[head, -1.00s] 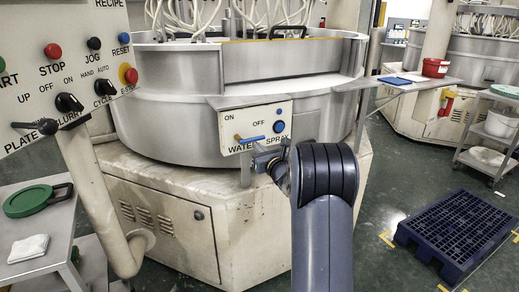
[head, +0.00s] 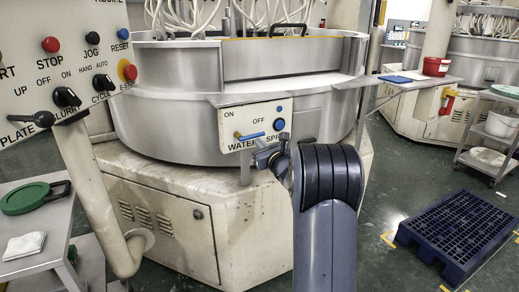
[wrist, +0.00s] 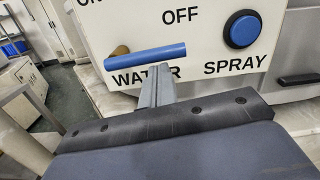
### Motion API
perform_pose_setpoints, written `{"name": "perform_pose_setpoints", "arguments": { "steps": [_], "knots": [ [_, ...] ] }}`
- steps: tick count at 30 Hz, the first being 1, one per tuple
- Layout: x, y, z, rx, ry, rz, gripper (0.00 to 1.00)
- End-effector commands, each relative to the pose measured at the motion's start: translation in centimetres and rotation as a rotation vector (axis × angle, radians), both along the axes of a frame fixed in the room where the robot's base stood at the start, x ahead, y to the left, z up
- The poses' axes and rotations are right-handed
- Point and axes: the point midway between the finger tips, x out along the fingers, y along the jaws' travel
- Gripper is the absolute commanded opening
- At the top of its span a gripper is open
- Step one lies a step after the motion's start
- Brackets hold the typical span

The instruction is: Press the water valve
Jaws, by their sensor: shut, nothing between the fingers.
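The water valve is a blue lever on a brass stem on a white panel, above the WATER label. In the head view the lever (head: 250,136) lies nearly level, pointing right. In the wrist view the lever (wrist: 148,58) also lies nearly level. My gripper (head: 262,160) is shut and empty, just below and right of the lever in the head view. In the wrist view my gripper's fingertips (wrist: 157,76) sit just under the lever's right half and cover part of the WATER label. I cannot tell whether they touch it.
A round blue SPRAY button (head: 279,124) sits right of the lever; it also shows in the wrist view (wrist: 243,29). The panel (head: 235,120) is fixed to a large round machine (head: 170,110). A control box (head: 70,75) stands left. A blue pallet (head: 460,235) lies on the floor right.

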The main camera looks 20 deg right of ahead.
Motion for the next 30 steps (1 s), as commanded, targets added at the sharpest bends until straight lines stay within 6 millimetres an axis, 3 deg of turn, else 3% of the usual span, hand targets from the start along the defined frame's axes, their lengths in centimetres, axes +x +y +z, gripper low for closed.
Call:
{"name": "perform_pose_setpoints", "arguments": {
  "steps": [11,30],
  "knots": [
    [0.0,-0.3,0.9,-0.213,-0.014,-0.001,0.00],
    [0.0,0.6,4.3,-0.823,-0.034,0.000,0.00]
  ]
}}
